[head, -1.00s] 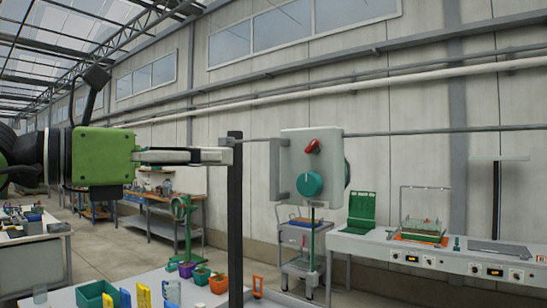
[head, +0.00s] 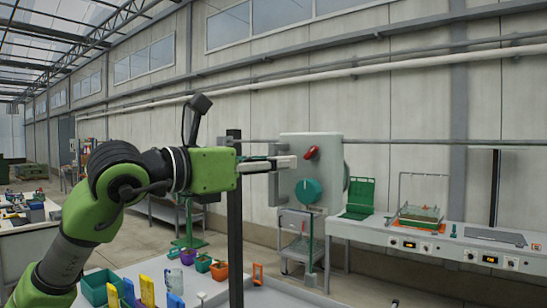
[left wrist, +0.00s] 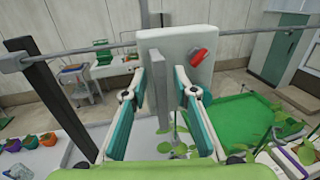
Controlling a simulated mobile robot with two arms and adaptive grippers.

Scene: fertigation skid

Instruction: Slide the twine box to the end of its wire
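The twine box (head: 327,150) is a pale grey box with a red lever and a teal knob. It hangs on a thin horizontal wire (head: 430,141), close to the dark left post (head: 236,200). My left gripper (head: 292,163) reaches in from the left, at the box's left edge. In the left wrist view the gripper (left wrist: 168,72) is open, with its fingers spread on either side of the box's upright grey handle bar (left wrist: 160,90). The bar looks nearer the left finger; contact cannot be told. My right gripper is out of view.
Below the arm, a table holds a green bin (head: 98,288), small coloured pots and cards. A grey trolley (head: 297,240) stands behind the box. The wire right of the box looks clear.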

